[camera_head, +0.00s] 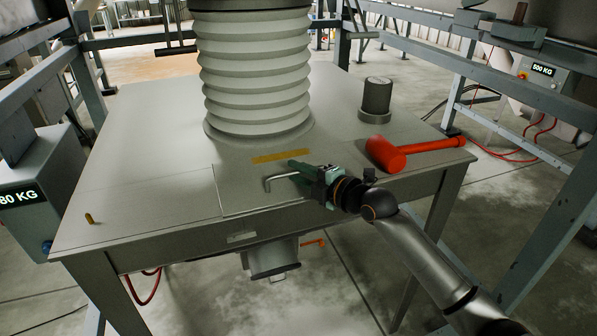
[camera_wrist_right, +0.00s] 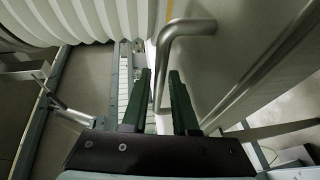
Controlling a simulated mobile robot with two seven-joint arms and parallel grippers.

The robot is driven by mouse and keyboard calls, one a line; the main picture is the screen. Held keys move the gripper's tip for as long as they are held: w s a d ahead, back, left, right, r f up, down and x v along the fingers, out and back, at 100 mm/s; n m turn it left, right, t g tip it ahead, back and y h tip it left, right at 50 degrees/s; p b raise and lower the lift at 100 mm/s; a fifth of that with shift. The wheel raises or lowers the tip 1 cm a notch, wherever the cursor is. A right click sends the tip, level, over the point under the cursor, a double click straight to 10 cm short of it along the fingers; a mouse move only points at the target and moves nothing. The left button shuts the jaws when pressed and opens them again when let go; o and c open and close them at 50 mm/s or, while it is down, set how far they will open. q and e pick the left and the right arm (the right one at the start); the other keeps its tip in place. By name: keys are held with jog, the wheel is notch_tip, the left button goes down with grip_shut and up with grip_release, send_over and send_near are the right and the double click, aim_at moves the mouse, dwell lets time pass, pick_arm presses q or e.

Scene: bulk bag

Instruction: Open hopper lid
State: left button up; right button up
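The hopper lid (camera_head: 238,193) is a flat grey panel at the front of the grey hopper table, and it looks closed, flush with the top. Its bent metal handle (camera_head: 278,177) stands near the panel's right side. My right gripper (camera_head: 303,172) reaches in from the right at the handle. In the right wrist view the handle (camera_wrist_right: 183,27) runs down between the two green fingers (camera_wrist_right: 160,78). The fingers are apart, with gaps seen beside the bar; whether either touches it is unclear. My left gripper is not in view.
A ribbed white bellows (camera_head: 255,65) stands behind the lid. A red mallet (camera_head: 410,150) and a grey cylinder (camera_head: 376,98) sit on the table (camera_head: 140,150) to the right. Steel frame posts flank the table.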

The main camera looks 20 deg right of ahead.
grip_shut()
dwell(1.4)
